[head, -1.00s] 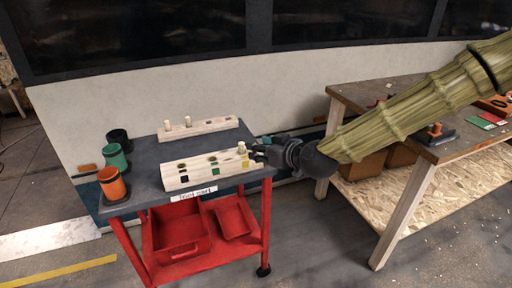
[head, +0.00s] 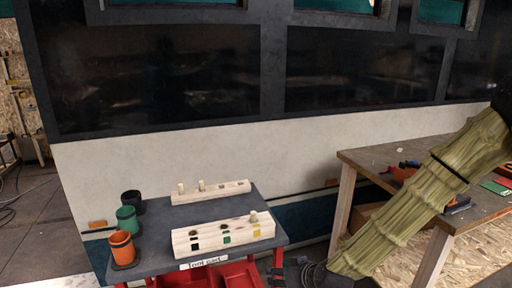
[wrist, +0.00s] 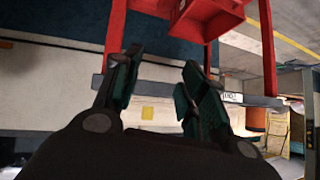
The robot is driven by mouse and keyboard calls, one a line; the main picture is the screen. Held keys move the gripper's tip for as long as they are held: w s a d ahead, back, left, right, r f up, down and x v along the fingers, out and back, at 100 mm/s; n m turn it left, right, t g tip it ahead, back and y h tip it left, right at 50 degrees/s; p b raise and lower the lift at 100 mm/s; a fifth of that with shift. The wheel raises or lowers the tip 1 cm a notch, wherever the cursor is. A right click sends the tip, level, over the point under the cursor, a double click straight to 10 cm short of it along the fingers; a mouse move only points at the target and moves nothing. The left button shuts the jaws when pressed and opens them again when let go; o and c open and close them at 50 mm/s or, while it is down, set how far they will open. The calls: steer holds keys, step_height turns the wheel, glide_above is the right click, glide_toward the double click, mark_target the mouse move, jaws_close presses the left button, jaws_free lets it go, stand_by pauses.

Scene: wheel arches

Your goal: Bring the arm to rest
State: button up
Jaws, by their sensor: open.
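My gripper (wrist: 158,92) is open in the wrist view, with its two green-padded fingers apart and nothing between them. In the head view my arm, wrapped in a ribbed tan-green sleeve, comes down from the right edge. The gripper's end is low in the picture beside the right side of the tool cart (head: 160,222), partly cut off by the bottom edge. On the cart, the front wooden block (head: 207,242) has coloured squares and one peg (head: 254,217) standing at its right end. The back wooden block (head: 225,189) holds two pegs at its left.
Orange (head: 121,247), green (head: 127,219) and black (head: 132,201) cups stand at the cart's left. Red bins (head: 235,276) sit below its top. A wooden workbench (head: 365,160) with tools stands at the right, behind my arm. A pale wall panel (head: 200,155) rises behind the cart.

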steer(key=s+d+f+m+g+h+p, duration=0.1)
steer(key=s+d+f+g+p, duration=0.15)
steer(key=s+f, duration=0.55)
steer(key=s+d+f+m+g+h+p, duration=0.2)
steer(key=s+d+f, duration=0.2)
steer(key=s+f, duration=0.45)
steer(key=s+d+f+m+g+h+p, duration=0.1)
steer(key=s+d, duration=0.3)
steer(key=s, duration=0.5)
steer(key=s+d+f+m+g+h+p, duration=0.1)
steer(key=s+d, duration=0.3)
steer(key=s, duration=0.6)
steer(key=shift+f+g+h+p, duration=0.3)
steer(key=shift+f+g+p, duration=0.05)
steer(key=shift+g+p, duration=0.5)
steer(key=shift+d, duration=0.1)
